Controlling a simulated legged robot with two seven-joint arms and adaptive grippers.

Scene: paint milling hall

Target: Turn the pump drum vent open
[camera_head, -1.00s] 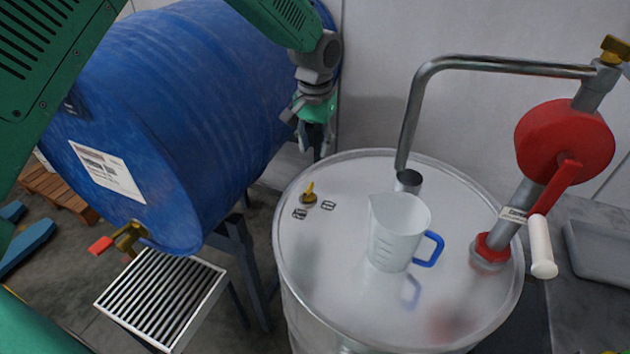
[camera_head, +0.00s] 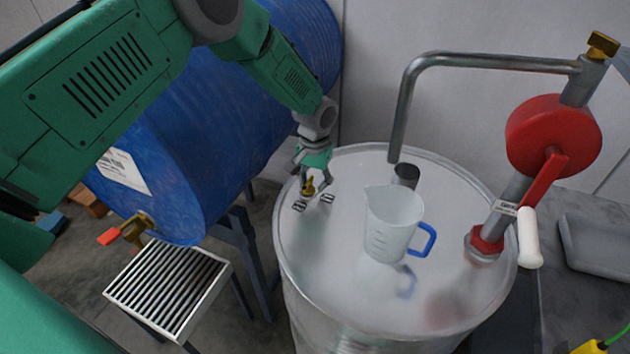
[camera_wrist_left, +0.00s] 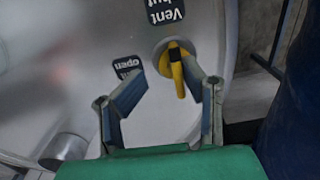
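The yellow-handled vent (camera_head: 308,187) sits on the pale lid of the pump drum (camera_head: 340,270), near its left rim. In the left wrist view the vent handle (camera_wrist_left: 177,70) lies beside a "Vent shut" label (camera_wrist_left: 165,12), with an "open" label (camera_wrist_left: 127,66) to the left. The handle points toward my gripper, not at the "open" label. My left gripper (camera_head: 309,180) is just above the vent. In the wrist view its fingers (camera_wrist_left: 160,108) are spread, with the handle tip between them, close to the right finger. Contact cannot be told. My right gripper is not in view.
A white jug (camera_head: 392,225) with a blue handle stands on the lid. A bent steel spout (camera_head: 405,110) and a red hand pump (camera_head: 545,135) rise from the right. A blue drum (camera_head: 190,160) lies at left above a slatted tray (camera_head: 168,290).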

